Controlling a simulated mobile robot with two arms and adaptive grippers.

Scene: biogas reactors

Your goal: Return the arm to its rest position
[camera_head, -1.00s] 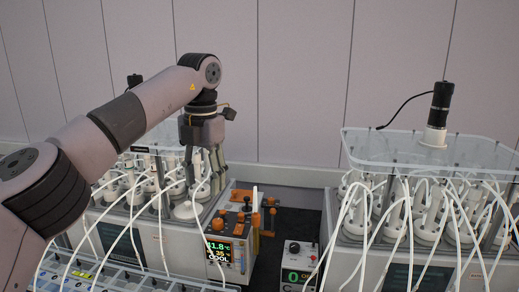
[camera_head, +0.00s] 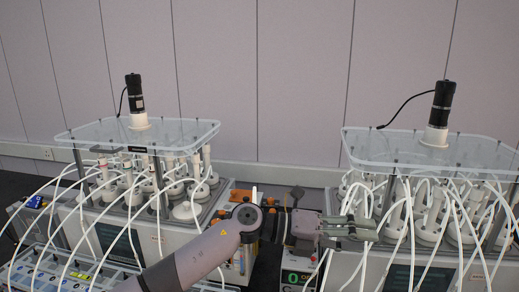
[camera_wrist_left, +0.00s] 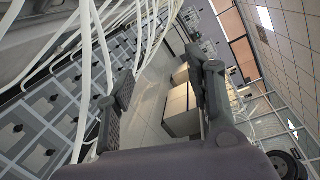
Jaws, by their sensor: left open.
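My left arm (camera_head: 195,256) comes in from the bottom of the head view and is folded low in front of the gap between the two reactor units. My left gripper (camera_head: 372,228) points to the right, with its fingers in front of the left side of the right reactor unit (camera_head: 345,262). In the left wrist view the two fingers (camera_wrist_left: 165,105) stand apart with nothing between them. White tubes pass close beside one finger there. Whether they touch it I cannot tell. My right gripper shows in neither view.
The left reactor unit (camera_head: 165,245) has a clear lid (camera_head: 85,135) with a black motor (camera_head: 134,95). The right unit has a similar lid (camera_head: 375,146) and motor (camera_head: 440,105). White tubes (camera_head: 462,225) loop down in front of both. The space above the lids is clear.

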